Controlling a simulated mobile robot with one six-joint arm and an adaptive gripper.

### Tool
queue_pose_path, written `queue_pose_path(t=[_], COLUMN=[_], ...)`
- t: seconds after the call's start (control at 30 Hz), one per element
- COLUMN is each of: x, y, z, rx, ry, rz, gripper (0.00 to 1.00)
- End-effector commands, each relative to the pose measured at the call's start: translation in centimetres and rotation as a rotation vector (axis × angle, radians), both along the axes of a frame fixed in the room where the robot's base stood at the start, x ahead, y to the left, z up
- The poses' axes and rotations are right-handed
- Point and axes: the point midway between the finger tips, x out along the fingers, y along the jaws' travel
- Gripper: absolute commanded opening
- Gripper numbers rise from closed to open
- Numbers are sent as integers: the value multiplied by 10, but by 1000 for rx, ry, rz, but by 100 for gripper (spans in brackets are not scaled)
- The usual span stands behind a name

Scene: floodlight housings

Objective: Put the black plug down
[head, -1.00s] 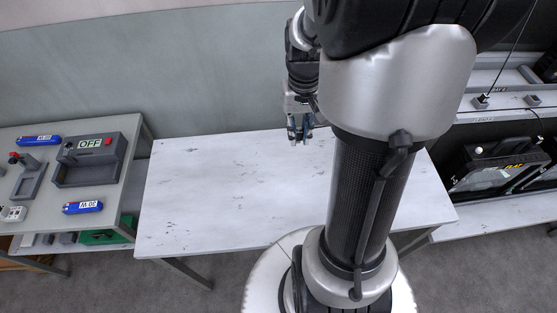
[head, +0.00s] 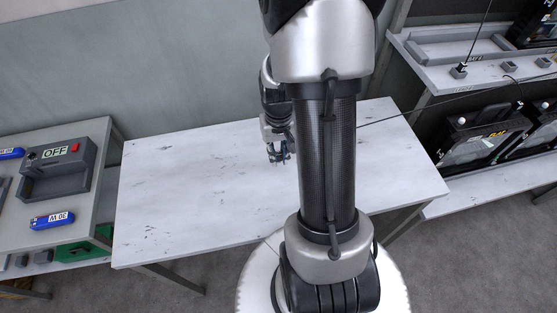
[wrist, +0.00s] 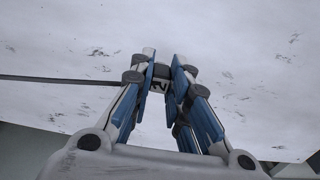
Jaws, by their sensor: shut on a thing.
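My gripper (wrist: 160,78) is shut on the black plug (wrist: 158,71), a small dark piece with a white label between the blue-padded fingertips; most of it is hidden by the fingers. A dark cable (wrist: 60,78) comes in from the left in the wrist view and meets the gripper near the plug. In the head view my gripper (head: 279,156) hangs over the white worktable (head: 180,195), towards its back edge. The plug is too small to make out there. I cannot tell whether it touches the table.
The worktable top is clear apart from dark scuffs. At left, another table bears a grey OFF device (head: 57,168) and a blue 20 W block (head: 52,220). At right, a shelf (head: 440,75) and black floodlight housings (head: 485,138) stand. The cable (head: 400,117) stretches across from the right.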

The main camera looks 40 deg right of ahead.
Motion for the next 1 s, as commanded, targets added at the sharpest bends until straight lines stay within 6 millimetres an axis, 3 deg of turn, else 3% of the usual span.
queue_pose_path(t=[0.17,0.57,0.6,0.87,1.0], x=[-1,0,0,0,0], y=[1,0,0,0,0], z=[-30,-34,-33,-32,-32], rx=[2,1,1,1,1], ry=[3,1,1,1,1], rz=[0,0,0,0,0], gripper=[0,0,19,36,36])
